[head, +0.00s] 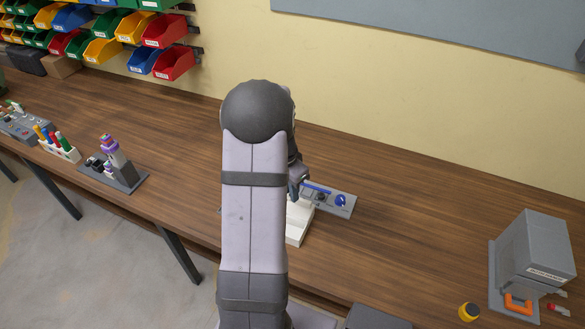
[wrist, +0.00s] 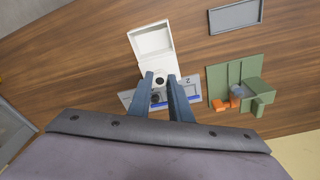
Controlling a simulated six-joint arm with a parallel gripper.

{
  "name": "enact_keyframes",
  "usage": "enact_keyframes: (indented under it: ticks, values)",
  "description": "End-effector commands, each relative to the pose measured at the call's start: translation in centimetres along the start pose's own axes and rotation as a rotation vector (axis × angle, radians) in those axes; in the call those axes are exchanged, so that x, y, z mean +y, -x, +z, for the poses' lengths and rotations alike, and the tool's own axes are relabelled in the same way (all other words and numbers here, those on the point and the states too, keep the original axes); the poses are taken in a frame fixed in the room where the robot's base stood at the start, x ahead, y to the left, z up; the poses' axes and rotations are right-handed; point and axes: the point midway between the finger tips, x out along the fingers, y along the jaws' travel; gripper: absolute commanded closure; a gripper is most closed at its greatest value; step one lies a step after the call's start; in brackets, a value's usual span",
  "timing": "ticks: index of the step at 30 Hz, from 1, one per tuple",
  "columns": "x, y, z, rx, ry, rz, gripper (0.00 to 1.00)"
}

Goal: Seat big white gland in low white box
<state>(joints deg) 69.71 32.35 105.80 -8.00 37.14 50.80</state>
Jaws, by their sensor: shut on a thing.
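The low white box (wrist: 152,40) lies on the wooden table, with its open tray side facing up in the wrist view. In the head view part of it (head: 297,231) shows just right of my arm. My gripper (wrist: 160,77) has its two fingers around a small white piece with a dark centre (wrist: 158,82), which looks like the big white gland. The piece is at the box's near end; whether it touches or enters the box cannot be told. In the head view my arm hides most of the gripper (head: 296,187) and the gland.
A grey plate with blue parts (head: 341,203) lies beside the white box. The wrist view shows a green fixture with orange parts (wrist: 235,85) and a grey tray (wrist: 236,16). A grey cabinet (head: 532,250) stands far right. Bare table lies between.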

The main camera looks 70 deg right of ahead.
Motion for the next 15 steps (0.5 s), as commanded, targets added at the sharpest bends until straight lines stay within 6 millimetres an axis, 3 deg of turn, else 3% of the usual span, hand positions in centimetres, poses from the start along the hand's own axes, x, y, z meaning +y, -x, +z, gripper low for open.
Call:
enact_keyframes:
  ticks: [3, 9, 15]
  values:
    - [2.0, -1.5, 2.1, -0.003, -0.009, 0.004, 0.95]
    - [3.9, -3.4, 4.3, -0.003, -0.028, 0.007, 0.95]
    - [3.0, -4.0, 3.8, 0.0, -0.066, 0.008, 0.95]
